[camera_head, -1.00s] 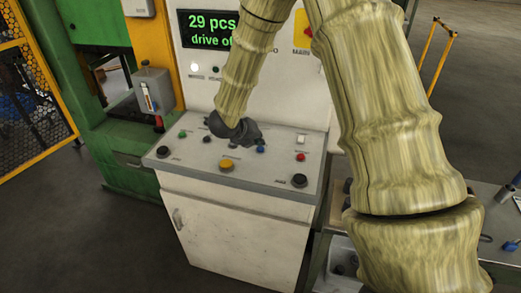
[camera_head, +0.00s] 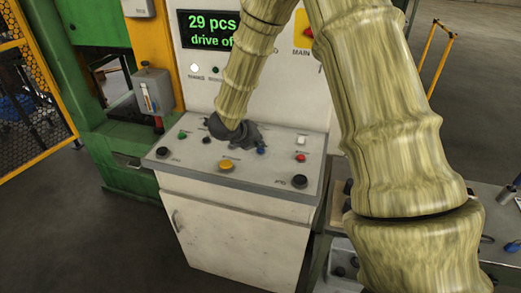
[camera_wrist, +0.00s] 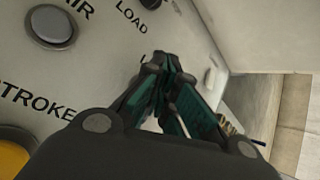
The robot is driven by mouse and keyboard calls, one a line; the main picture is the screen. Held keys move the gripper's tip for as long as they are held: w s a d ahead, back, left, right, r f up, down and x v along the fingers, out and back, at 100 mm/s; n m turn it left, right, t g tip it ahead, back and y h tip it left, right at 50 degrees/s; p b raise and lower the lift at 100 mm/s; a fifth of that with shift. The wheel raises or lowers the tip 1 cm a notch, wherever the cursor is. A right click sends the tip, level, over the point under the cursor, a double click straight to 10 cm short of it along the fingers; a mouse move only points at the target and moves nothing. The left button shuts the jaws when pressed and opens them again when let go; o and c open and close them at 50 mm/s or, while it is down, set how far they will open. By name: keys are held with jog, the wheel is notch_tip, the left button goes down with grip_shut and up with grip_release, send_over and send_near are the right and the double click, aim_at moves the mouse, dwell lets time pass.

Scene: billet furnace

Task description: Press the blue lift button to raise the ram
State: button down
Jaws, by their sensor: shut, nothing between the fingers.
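The blue button (camera_head: 261,150) is on the sloped top of the white control console (camera_head: 240,174), right of the middle. My gripper (camera_head: 249,143) is just left of and behind the button, low over the panel. Whether it touches the panel cannot be told. In the wrist view my gripper (camera_wrist: 160,64) has its fingers closed together at the tips, with nothing between them. The blue button does not show in the wrist view. The ram cannot be made out.
A yellow button (camera_head: 226,165), a red button (camera_head: 300,157), a white button (camera_head: 301,141), a green button (camera_head: 182,134) and black knobs share the panel. The display (camera_head: 210,29) reads "29 pcs, drive of", cut off by my arm. A green press frame (camera_head: 97,115) stands left.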

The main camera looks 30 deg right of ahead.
jog(key=shift+f, duration=0.2)
jog(key=shift+r, duration=0.2)
dwell(0.4)
jog(key=shift+r, duration=0.65)
jog(key=shift+r+p, duration=1.55)
jog(key=shift+r, duration=1)
